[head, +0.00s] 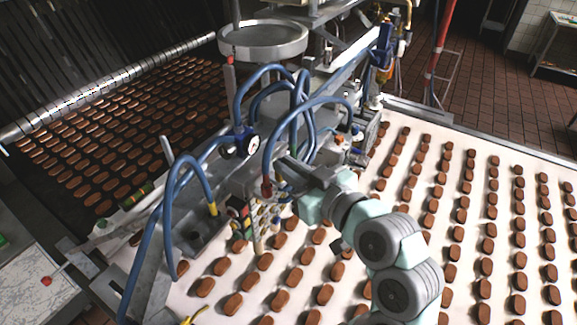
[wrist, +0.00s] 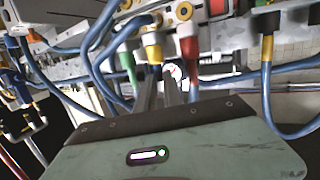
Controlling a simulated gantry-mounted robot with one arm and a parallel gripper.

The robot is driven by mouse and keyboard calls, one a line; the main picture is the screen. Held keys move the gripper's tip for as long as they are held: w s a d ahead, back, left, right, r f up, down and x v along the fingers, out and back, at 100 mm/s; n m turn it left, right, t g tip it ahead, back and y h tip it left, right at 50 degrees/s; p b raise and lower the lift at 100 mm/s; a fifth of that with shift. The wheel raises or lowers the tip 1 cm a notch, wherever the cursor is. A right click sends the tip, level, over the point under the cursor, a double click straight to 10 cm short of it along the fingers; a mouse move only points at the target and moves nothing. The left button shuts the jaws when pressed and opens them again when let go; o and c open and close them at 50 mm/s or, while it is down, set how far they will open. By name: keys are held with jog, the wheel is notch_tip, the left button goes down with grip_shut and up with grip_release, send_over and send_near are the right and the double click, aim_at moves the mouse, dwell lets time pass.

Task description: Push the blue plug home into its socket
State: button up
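My gripper (head: 283,163) reaches in among blue hoses at the machine's head in the head view. In the wrist view its two grey fingers (wrist: 160,88) stand a narrow gap apart, with nothing clearly held between them. A green plug (wrist: 127,62), a yellow plug (wrist: 153,48) and a red plug (wrist: 188,45) hang in a row just beyond the fingertips. The red plug also shows beside my gripper in the head view (head: 267,189). I cannot surely pick out the blue plug or its socket among the many blue hoses and fittings.
Blue hoses (head: 305,110) loop closely around the gripper. Below, a white conveyor (head: 400,215) carries rows of brown biscuits. A round metal dish (head: 262,32) stands above. Free room is on the right, over the conveyor.

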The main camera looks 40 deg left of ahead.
jog(key=o, duration=0.4)
jog(key=shift+o, duration=0.2)
jog(key=b+v, duration=0.1)
jog(key=v, duration=1)
